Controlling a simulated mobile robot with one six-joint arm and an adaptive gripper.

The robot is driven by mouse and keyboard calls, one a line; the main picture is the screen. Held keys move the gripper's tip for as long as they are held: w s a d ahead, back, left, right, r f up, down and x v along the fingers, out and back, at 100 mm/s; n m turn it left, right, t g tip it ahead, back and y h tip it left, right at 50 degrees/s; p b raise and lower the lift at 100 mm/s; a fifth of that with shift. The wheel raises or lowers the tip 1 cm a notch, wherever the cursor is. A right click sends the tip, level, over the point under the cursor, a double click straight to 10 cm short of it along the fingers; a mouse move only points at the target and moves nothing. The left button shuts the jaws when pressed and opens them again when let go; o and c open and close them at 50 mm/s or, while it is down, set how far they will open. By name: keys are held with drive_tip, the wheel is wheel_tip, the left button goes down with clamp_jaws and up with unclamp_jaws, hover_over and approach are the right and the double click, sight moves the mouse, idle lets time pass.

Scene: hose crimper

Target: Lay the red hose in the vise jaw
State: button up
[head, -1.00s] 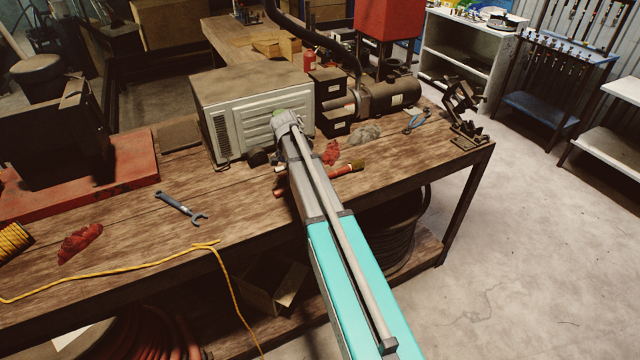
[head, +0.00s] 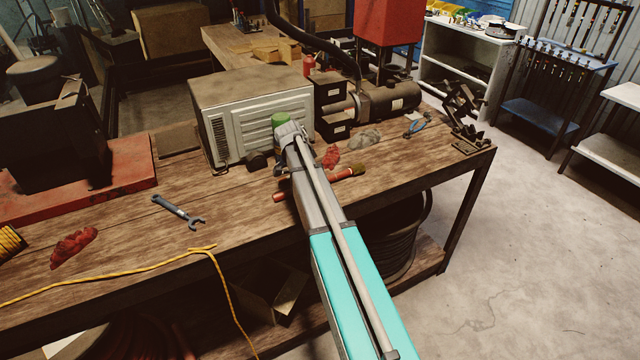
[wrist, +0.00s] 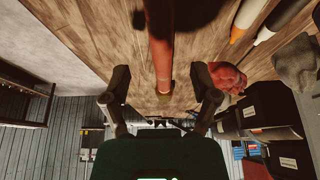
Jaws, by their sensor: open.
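The red hose (head: 345,174) lies on the wooden bench, crossing under my arm, which hides its middle. Its left end (head: 279,197) shows on the other side. In the wrist view the hose (wrist: 162,45) runs down between the fingers toward a brass-coloured end. My gripper (wrist: 160,92) is open, with one finger on each side of the hose's line. I cannot tell how far above the hose it is. In the head view my arm mostly hides the gripper. A dark metal vise-like device (head: 466,125) stands at the bench's right corner; its jaw is not clear.
A red rag (head: 331,158) lies close to the hose, also in the wrist view (wrist: 228,77). Behind are a grey metal box (head: 250,115), black bins (head: 333,128) and a motor (head: 390,98). A grey rag (head: 364,139) and blue pliers (head: 417,125) lie toward the vise.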

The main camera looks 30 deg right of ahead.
drive_tip(key=shift+b+x, duration=2.2)
drive_tip(key=shift+x, duration=0.35)
drive_tip(key=shift+w+d, duration=0.1)
drive_tip(key=shift+d, duration=0.1)
drive_tip(key=shift+c, duration=0.2)
drive_tip(key=shift+r, duration=0.1)
clamp_jaws()
